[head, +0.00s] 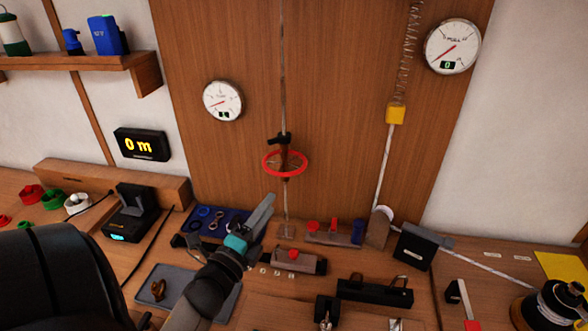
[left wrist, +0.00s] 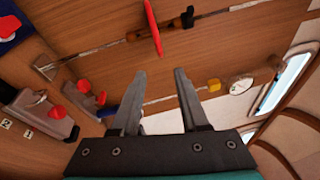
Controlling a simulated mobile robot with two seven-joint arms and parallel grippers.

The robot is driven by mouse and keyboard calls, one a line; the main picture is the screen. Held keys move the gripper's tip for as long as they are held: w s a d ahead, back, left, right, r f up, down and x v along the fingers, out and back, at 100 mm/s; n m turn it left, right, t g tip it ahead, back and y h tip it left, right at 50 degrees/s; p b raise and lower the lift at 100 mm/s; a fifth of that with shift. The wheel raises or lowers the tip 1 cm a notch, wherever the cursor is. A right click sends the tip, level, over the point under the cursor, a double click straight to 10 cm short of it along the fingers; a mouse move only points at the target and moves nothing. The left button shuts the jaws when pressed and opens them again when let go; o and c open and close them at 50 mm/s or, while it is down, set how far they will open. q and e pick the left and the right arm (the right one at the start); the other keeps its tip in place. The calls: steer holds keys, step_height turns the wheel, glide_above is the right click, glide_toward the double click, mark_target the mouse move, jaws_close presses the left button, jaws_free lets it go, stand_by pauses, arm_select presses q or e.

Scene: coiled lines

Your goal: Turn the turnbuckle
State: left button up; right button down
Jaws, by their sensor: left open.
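The turnbuckle (head: 286,175) hangs upright on a thin wire in front of the wood panel, with a red ring wheel (head: 285,163) around its brown body. In the left wrist view the red wheel (left wrist: 153,27) is seen nearly edge-on, with the brown turnbuckle body (left wrist: 172,23) beside it, beyond my fingertips. My left gripper (head: 268,203) is below and slightly left of the wheel, pointing up. In the left wrist view its two fingers (left wrist: 160,73) are apart with nothing held between them. My right gripper is not in view.
Dials (head: 222,101) and (head: 453,46) are on the panel and a yellow block (head: 396,114) hangs from a spring. A black display (head: 142,145) reads 0 m. Red-knobbed fittings (head: 294,259), a blue tray (head: 203,222) and a black clamp (head: 374,292) crowd the bench below.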

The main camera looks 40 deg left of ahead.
mark_target(293, 173)
arm_select(q)
steer(key=p+x, duration=0.1)
steer(key=x, duration=1.2)
steer(key=shift+c, duration=0.2)
jaws_close()
steer(key=shift+r, duration=0.1)
